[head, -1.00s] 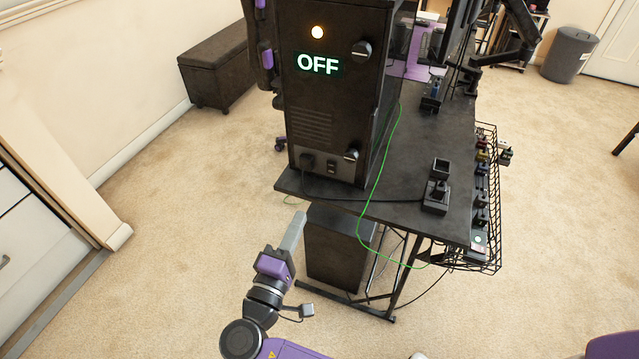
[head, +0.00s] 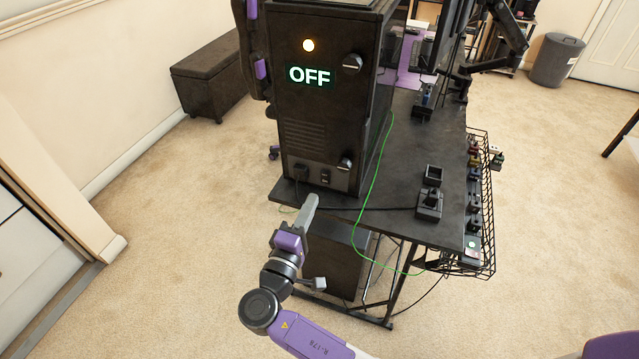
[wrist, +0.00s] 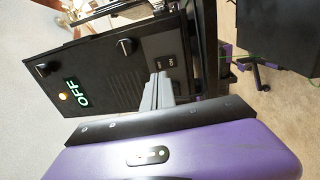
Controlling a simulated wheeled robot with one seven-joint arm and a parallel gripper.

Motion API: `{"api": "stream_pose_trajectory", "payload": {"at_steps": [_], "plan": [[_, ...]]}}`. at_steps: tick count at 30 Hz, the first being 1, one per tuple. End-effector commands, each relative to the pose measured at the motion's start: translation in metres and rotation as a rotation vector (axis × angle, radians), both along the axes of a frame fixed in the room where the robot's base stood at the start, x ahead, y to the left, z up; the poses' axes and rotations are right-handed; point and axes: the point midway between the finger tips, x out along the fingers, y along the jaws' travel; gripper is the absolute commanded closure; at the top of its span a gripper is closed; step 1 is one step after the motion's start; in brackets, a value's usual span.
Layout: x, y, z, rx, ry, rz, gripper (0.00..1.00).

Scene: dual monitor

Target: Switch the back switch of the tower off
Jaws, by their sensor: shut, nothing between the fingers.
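The black tower (head: 325,105) stands upright on the desk, its back panel towards me. The small black back switch (head: 325,175) is low on the panel, beside a plugged-in power cord. In the wrist view the switch (wrist: 166,61) lies just beyond my fingertips (wrist: 160,76). My gripper (head: 312,198) is shut and empty, pointing up at the panel's lower part, just below the switch in the head view. Whether it touches the panel is unclear.
Two latch knobs (head: 352,63) stick out of the panel's right side. A green cable (head: 375,180) and a black cord cross the desk (head: 395,160). A dark box (head: 335,262) stands under the desk edge.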

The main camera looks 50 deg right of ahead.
Motion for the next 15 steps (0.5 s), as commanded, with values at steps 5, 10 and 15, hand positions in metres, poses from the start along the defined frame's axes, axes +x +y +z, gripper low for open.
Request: {"api": "stream_pose_trajectory", "payload": {"at_steps": [5, 10, 15], "plan": [[0.011, -0.031, 0.005, 0.0, 0.001, -0.003, 1.0], [0.018, -0.05, 0.007, 0.0, 0.0, -0.002, 1.0], [0.021, -0.058, 0.007, 0.0, 0.001, 0.001, 1.0]]}}
